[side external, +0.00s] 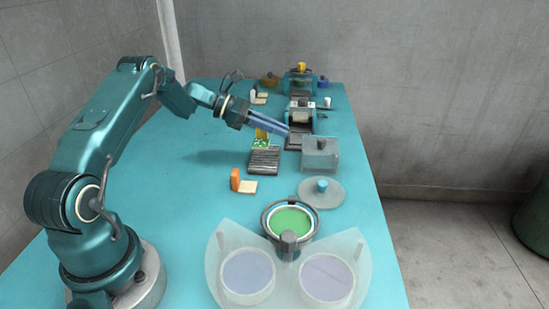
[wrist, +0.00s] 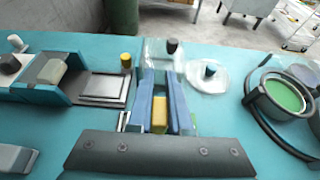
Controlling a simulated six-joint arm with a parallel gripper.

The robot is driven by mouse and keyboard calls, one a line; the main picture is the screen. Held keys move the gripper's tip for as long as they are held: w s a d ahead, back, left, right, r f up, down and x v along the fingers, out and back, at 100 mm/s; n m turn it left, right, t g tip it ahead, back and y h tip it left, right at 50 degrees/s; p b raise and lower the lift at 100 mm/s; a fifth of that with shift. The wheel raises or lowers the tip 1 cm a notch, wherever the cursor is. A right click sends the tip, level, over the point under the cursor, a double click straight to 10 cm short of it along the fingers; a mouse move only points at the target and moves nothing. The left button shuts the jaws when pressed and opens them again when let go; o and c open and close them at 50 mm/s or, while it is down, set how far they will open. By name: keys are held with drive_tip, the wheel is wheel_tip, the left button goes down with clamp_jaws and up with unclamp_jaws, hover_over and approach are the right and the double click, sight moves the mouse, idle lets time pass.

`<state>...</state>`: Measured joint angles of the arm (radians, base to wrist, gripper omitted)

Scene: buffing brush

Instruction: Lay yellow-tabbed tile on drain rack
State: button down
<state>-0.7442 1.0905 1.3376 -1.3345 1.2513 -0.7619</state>
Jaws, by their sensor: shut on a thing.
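The yellow-tabbed tile shows in the side external view as a yellow tab (side external: 262,134) above a green speckled face (side external: 260,143). My gripper (side external: 286,132) is shut on the tab, with its blue fingers reaching past it to the right. In the wrist view the yellow tab (wrist: 160,115) sits between the two fingers (wrist: 160,88), and the tile below is mostly hidden. The dark ribbed drain rack (side external: 264,161) lies flat just in front of and below the tile. I cannot tell whether the tile touches it.
An orange-tabbed cream piece (side external: 242,183) lies in front of the rack. To its right are a clear lidded box (side external: 320,153), a round clear lid (side external: 321,194) and a green-filled bowl (side external: 290,221). A machine (side external: 300,118) stands behind. The table's left middle is clear.

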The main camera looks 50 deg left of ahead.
drive_tip(key=shift+x, duration=0.85)
drive_tip(key=shift+f, duration=2.1)
drive_tip(key=c, duration=0.8)
unclamp_jaws()
drive_tip(key=shift+f, duration=0.1)
drive_tip(key=shift+c, duration=0.2)
